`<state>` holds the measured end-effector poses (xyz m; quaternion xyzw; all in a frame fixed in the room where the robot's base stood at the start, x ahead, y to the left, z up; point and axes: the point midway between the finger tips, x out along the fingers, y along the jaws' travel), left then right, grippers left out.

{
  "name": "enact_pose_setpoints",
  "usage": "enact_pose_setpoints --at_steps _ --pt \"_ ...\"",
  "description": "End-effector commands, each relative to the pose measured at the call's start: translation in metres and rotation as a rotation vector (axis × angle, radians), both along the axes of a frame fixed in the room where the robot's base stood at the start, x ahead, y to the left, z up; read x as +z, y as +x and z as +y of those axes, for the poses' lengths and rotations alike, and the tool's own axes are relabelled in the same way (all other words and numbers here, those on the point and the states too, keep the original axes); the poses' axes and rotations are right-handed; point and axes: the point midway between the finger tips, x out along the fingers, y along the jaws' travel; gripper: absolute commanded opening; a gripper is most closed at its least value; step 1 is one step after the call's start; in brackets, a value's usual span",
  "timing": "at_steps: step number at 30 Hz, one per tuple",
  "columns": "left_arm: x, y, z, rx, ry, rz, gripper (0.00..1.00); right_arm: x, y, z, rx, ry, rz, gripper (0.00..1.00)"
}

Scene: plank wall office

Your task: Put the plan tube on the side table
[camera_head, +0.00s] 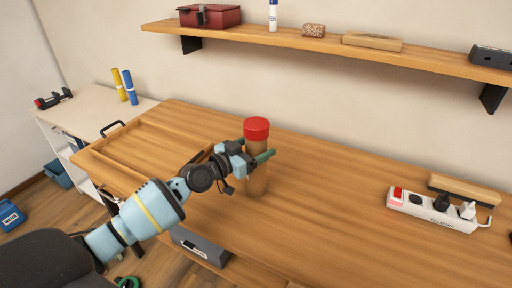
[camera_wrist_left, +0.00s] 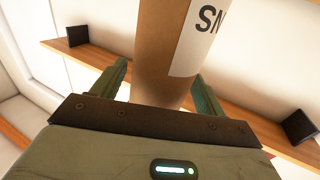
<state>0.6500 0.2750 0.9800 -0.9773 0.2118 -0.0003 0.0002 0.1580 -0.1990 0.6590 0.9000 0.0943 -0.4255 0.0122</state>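The plan tube (camera_head: 257,181), brown with a red cap and a pale printed label, stands upright on the wooden desk; it also fills the upper middle of the left wrist view (camera_wrist_left: 165,60). My left gripper (camera_head: 257,150) is around its upper part, one green finger on each side. In the left wrist view the fingers (camera_wrist_left: 160,85) look open, with a narrow gap at the left one; contact at the right is unclear. The side table (camera_head: 85,119), pale-topped, stands beyond the desk's left end. My right gripper is not in view.
A wooden tray (camera_head: 137,146) with dark handles lies on the desk between tube and side table. A yellow tube (camera_head: 119,86) and blue tube (camera_head: 130,88) stand on the side table, beside a dark tool (camera_head: 53,99). A power strip (camera_head: 432,209) lies right.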

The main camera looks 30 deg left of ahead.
Motion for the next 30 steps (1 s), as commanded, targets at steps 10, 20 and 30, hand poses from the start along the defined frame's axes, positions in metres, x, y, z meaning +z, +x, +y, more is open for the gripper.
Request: enact_pose_setpoints --at_steps 10,20,30 --pt "0.003 -0.012 0.006 0.001 0.0 0.001 0.73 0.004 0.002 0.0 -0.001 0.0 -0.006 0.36" --pt "0.001 -0.066 0.03 0.0 0.003 0.004 0.73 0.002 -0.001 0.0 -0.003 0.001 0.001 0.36" --pt "0.002 -0.104 0.047 0.001 0.002 0.001 0.73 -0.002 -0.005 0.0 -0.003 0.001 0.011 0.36"
